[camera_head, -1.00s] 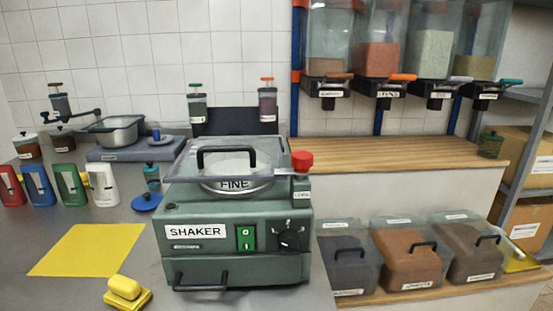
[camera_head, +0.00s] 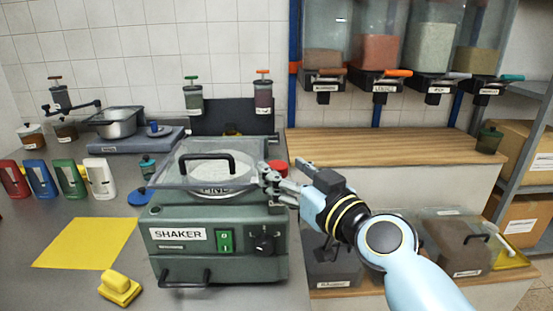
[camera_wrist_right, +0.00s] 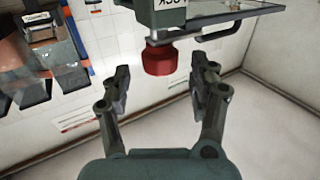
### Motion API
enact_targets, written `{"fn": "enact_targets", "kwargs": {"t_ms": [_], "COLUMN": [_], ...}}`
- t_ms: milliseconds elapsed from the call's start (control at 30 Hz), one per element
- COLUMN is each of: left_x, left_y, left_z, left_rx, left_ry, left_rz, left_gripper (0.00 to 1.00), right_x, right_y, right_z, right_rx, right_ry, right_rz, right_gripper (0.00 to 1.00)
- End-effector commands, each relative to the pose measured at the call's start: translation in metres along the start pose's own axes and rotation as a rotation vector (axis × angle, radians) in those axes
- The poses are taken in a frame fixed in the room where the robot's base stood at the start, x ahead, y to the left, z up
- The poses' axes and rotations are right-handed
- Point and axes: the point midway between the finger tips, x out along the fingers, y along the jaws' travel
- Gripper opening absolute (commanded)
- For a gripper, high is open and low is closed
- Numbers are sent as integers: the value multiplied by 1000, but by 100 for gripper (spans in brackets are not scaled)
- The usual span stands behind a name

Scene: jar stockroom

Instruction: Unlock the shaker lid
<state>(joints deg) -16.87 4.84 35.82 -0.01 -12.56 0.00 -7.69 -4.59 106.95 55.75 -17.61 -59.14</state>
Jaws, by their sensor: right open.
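The green-grey shaker (camera_head: 168,257) stands on the grey counter. Its clear lid (camera_head: 245,150) with a black arched handle (camera_head: 229,157) lies flat over the sieve marked FINE. A red knob (camera_head: 277,165) sits at the lid's right side, partly behind my right gripper (camera_head: 277,180). In the right wrist view the red knob (camera_wrist_right: 159,58) shows between and just beyond the spread fingers (camera_wrist_right: 160,82). No contact shows, and nothing is held. The lid's dark handle-like bar (camera_wrist_right: 225,24) is also in that view. My left gripper is not in view.
A green switch (camera_head: 225,240) and black dial (camera_head: 264,243) are on the shaker's front. Clear bins (camera_head: 445,240) stand low at the right, partly behind my right arm. The wooden shelf (camera_head: 380,145) is mostly bare.

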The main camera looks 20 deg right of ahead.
Motion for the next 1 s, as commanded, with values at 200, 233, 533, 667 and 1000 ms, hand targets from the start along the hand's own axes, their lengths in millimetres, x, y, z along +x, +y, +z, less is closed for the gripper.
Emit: {"fn": "enact_targets", "kwargs": {"t_ms": [200,233,533,667,1000], "left_x": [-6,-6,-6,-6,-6], "left_y": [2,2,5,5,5], "left_z": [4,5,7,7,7], "left_rx": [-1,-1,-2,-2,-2], "left_ry": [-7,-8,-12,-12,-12], "left_rz": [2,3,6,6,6], "left_gripper": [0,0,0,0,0], "right_x": [27,29,32,32,32], "right_y": [0,0,0,0,0], "right_z": [-1,0,1,1,1], "right_rx": [0,-1,0,0,0], "right_ry": [0,0,-1,-1,-1], "right_rz": [0,0,0,0,0], "right_gripper": [61,61,61,47,2]}}
